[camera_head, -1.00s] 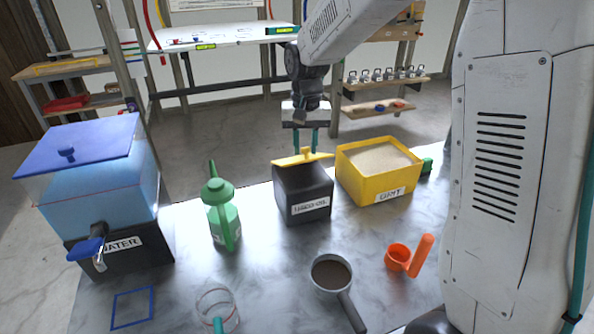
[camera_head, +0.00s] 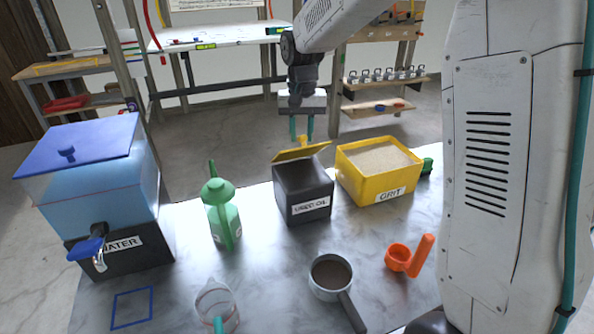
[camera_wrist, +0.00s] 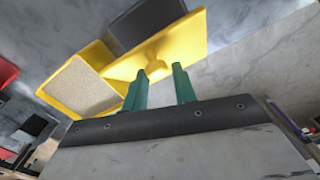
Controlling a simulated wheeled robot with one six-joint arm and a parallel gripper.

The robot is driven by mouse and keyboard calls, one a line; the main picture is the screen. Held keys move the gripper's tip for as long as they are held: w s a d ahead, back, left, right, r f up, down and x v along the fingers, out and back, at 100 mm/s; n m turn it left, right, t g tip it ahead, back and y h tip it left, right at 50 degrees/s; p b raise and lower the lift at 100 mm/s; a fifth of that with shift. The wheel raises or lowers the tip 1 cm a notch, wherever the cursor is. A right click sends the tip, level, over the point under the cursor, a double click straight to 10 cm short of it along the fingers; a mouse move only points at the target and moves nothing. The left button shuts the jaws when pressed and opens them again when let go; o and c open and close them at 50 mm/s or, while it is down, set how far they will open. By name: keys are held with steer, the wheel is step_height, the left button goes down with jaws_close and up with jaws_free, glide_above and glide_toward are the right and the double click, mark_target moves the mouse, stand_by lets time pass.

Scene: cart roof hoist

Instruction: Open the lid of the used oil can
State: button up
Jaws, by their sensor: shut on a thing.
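The used oil can (camera_head: 302,203) is a black box with a white label, standing on the grey table. The can's inside is hidden in the head view.
A yellow grit box (camera_head: 352,178) stands close to the can's right. A green oil can (camera_head: 222,218) is at its left, with a blue water tank (camera_head: 100,190) farther left. A grey pot (camera_head: 331,278) and an orange scoop (camera_head: 400,259) are in front.

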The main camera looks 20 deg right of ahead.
steer(key=shift+w+a, duration=0.1)
steer(key=shift+o, duration=0.2)
steer(key=shift+w+r, duration=0.35)
steer(key=shift+w, duration=0.45)
steer(key=shift+w+r, duration=0.35)
steer(key=shift+w, duration=0.4)
steer(key=shift+w+r, duration=0.2)
steer(key=shift+w, duration=1.6)
steer(key=shift+w+f, duration=0.2)
steer(key=shift+w, duration=0.7)
steer(key=shift+w+f, duration=0.15)
steer(key=shift+w, duration=0.7)
